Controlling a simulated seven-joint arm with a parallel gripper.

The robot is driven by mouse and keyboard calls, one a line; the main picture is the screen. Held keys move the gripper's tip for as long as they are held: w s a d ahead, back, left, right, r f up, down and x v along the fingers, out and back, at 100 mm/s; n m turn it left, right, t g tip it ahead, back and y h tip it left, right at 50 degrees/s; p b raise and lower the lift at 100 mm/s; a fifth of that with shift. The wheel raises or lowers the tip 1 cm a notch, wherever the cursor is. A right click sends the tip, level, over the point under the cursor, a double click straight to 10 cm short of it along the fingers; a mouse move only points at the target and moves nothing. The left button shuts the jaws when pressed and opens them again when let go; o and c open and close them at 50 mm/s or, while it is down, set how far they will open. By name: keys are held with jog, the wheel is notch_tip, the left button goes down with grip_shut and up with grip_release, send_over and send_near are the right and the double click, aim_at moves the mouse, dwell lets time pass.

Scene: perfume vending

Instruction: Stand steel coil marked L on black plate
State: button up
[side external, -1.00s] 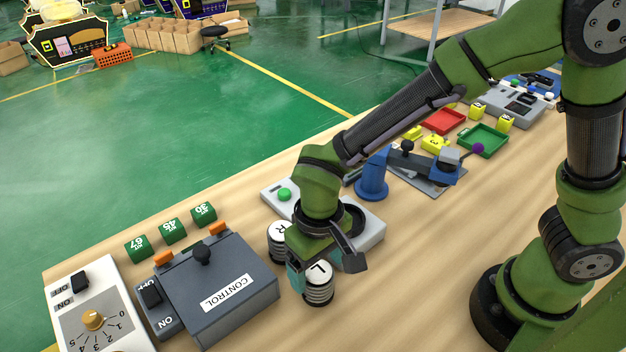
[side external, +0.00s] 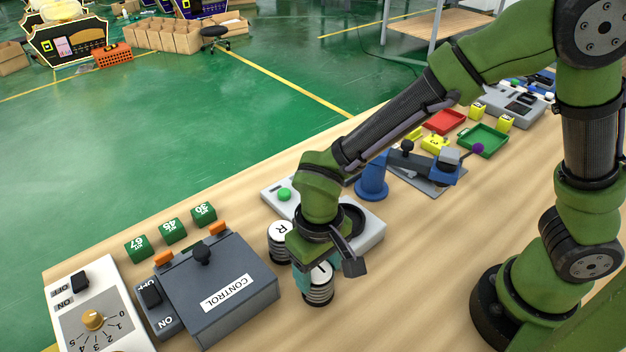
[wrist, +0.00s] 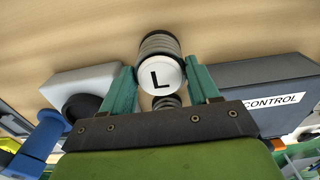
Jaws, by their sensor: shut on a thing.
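The steel coil marked L (side external: 318,291) stands upright on the wooden table, a ribbed cylinder with a white top. My gripper (side external: 316,275) is down around it, and part of the top is hidden. In the wrist view, the coil marked L (wrist: 161,76) sits between the two green fingers of my gripper (wrist: 162,80), shut on it. A dark round piece, seemingly the black plate (wrist: 82,108), is on the light grey box. In the side view, my wrist partly hides this box.
The coil marked R (side external: 280,240) stands close behind my gripper. The grey CONTROL box (side external: 215,285) is to the left. The light grey box (side external: 372,232) with a green button (side external: 285,194) lies behind. The table in front of the coils is clear.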

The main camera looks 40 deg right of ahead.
aim_at(318, 270)
jog(key=shift+r, duration=0.1)
jog(key=shift+r, duration=2.4)
jog(key=w+d+r, duration=0.3)
jog(key=d+r, duration=0.1)
jog(key=d, duration=0.2)
jog(key=w+d+r, duration=0.3)
jog(key=d+r, duration=0.1)
jog(key=d, duration=0.3)
jog(key=shift+w+a+f, duration=0.1)
jog(key=shift+f, duration=1.5)
jog(key=shift+a+f, duration=0.1)
jog(key=shift+f, duration=1.45)
jog(key=shift+f, duration=0.7)
